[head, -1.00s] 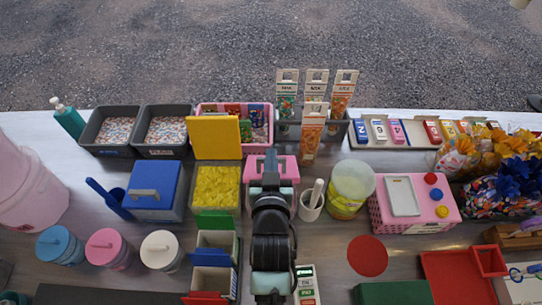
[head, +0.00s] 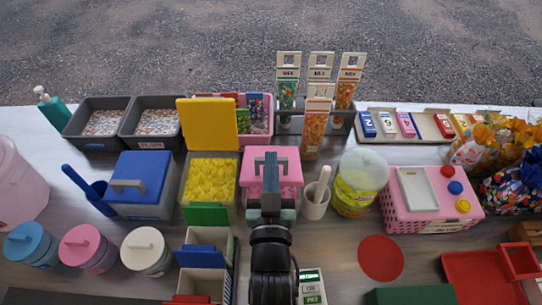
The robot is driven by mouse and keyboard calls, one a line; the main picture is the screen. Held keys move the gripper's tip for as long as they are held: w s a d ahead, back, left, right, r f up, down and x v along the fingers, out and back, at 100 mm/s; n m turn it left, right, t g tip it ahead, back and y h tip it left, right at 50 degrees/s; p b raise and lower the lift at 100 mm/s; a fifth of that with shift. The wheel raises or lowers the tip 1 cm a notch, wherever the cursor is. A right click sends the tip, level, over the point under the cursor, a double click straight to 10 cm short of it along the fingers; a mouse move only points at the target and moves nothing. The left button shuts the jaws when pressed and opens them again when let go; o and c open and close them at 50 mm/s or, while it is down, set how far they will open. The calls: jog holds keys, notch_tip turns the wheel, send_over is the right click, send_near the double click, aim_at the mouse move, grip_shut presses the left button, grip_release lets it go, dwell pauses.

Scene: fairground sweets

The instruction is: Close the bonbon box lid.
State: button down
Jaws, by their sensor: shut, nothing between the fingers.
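An open box of yellow sweets (head: 210,182) stands left of centre in the head view, and I take it to be the bonbon box. Its yellow lid (head: 208,124) stands raised at the back edge, nearly upright. My gripper (head: 270,162) is shut and empty, to the right of this box and apart from the lid. It shows over the pink box (head: 289,178), hiding part of its top. I cannot tell whether it touches the pink box.
A blue-lidded box (head: 139,178) stands left of the yellow sweets. Grey sprinkle trays (head: 96,143) and a pink tray (head: 262,128) stand behind. A cup with a pestle (head: 315,205) and a yellow jar (head: 355,195) are right of my gripper. Open compartments (head: 207,240) are in front.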

jog(key=f+t+b, duration=0.1)
jog(key=b, duration=0.1)
jog(key=s+f+b, duration=0.1)
jog(key=b, duration=0.2)
jog(key=s+f+t+b, duration=0.1)
jog(key=f+b, duration=0.1)
jog(key=b, duration=0.1)
jog(key=shift+t, duration=0.3)
jog(key=t+b, duration=0.1)
jog(key=b, duration=0.2)
jog(key=shift+s+f, duration=0.3)
jog(key=shift+b, duration=0.45)
